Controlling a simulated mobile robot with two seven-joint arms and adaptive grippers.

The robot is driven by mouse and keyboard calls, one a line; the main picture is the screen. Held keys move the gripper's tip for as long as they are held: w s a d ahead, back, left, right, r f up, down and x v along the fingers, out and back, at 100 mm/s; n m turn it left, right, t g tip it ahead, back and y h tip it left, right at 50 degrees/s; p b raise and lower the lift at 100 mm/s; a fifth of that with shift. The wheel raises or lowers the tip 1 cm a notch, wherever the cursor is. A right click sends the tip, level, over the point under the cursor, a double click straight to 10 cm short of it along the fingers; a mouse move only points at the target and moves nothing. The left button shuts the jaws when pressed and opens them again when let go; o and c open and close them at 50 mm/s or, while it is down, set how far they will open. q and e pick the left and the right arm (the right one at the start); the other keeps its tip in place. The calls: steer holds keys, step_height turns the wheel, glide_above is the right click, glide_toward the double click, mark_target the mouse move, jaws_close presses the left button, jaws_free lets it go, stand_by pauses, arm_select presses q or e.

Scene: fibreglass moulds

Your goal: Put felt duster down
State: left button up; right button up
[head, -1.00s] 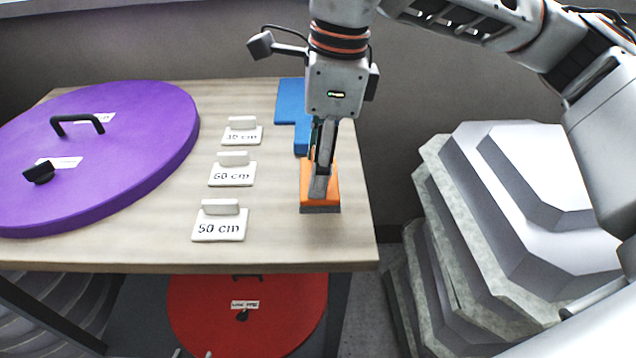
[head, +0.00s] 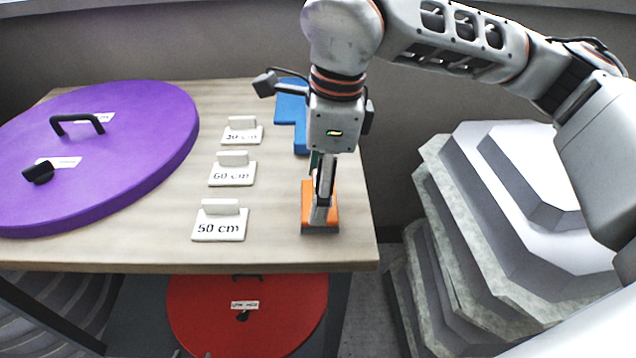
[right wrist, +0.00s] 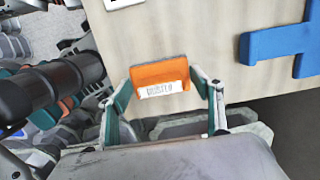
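The felt duster (head: 307,206), an orange block with a grey felt underside, is at the right front part of the wooden table. My right gripper (head: 320,210) comes down on it from above, its fingers hiding the middle of the block. In the right wrist view the duster (right wrist: 160,76) shows a white printed label, and the right gripper's two fingers close on its opposite ends. I cannot tell whether the felt touches the tabletop.
The wooden table (head: 150,235) also carries a purple disc (head: 110,145) with a black handle, white size signs (head: 231,172) and a blue block (head: 291,108). A red disc (head: 248,315) lies below. Grey stepped moulds (head: 500,220) stand right. Bare tabletop lies between signs and duster.

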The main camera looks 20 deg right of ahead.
step_height(320, 180, up, 12)
steer(key=d, duration=0.1)
steer(key=shift+s+d+r, duration=0.15)
steer(key=shift+s+d, duration=0.05)
steer(key=shift+d, duration=0.05)
stand_by(0.5)
stand_by(0.4)
